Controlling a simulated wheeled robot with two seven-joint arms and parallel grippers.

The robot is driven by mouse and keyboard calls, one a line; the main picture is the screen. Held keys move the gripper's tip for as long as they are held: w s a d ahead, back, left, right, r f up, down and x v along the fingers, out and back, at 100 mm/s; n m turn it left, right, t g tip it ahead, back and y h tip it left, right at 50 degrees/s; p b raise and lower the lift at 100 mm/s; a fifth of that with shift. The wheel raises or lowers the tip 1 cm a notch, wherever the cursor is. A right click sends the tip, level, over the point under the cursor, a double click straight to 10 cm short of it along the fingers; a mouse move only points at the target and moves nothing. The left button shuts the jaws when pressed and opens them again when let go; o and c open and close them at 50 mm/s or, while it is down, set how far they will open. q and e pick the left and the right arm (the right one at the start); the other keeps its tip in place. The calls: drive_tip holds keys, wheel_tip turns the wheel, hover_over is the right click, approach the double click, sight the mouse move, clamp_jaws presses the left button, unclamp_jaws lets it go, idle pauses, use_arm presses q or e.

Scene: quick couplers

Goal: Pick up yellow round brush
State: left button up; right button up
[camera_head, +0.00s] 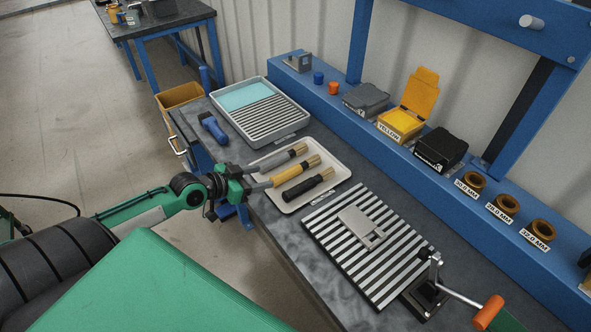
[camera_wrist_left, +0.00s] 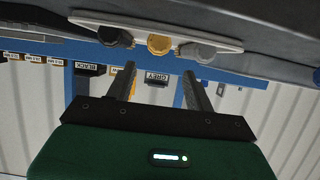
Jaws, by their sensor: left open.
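The yellow round brush (camera_head: 288,174) lies in a pale tray (camera_head: 337,176), between a grey brush (camera_head: 279,157) and a black brush (camera_head: 308,187). Its bristle end points right and its handle end points toward my left gripper (camera_head: 258,177). That gripper is open and empty, at the tray's left edge by the handle end. In the left wrist view, which is upside down, the yellow brush's round end (camera_wrist_left: 158,44) lines up with the gap between the fingers (camera_wrist_left: 158,70). The grey end (camera_wrist_left: 198,50) and black end (camera_wrist_left: 115,37) sit either side. I cannot tell the remaining distance.
A striped rack (camera_head: 335,243) with a grey plate and a hand crank (camera_head: 470,300) stands right of the tray. A grey bin (camera_head: 245,120) and blue tool (camera_head: 213,128) lie behind it. Open yellow box (camera_head: 402,121) and black box (camera_head: 440,150) sit on the blue shelf.

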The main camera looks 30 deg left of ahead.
sight(279, 176)
use_arm(q)
drive_tip(key=shift+w+d+f, duration=0.1)
drive_tip(key=shift+w+d, duration=0.15)
drive_tip(key=shift+w, duration=0.25)
drive_tip(key=shift+x, duration=0.8)
drive_tip(key=shift+w+d+f, duration=0.15)
drive_tip(key=shift+w+f, duration=0.1)
drive_tip(key=shift+w, duration=0.05)
drive_tip(key=shift+w+d+f+p, duration=0.15)
drive_tip(key=shift+w+p, duration=0.1)
drive_tip(key=shift+p, duration=0.15)
drive_tip(key=p+x, duration=0.1)
drive_tip(key=x, duration=0.2)
drive_tip(key=shift+s+d+f, duration=0.1)
drive_tip(key=shift+d+f, duration=0.05)
drive_tip(key=shift+f, duration=0.1)
drive_tip(key=shift+w+d+f, duration=0.25)
drive_tip(key=shift+w+f, duration=0.1)
drive_tip(key=shift+w, duration=0.25)
use_arm(e)
drive_tip(key=shift+d+r, duration=0.25)
drive_tip(key=shift+r, duration=0.85)
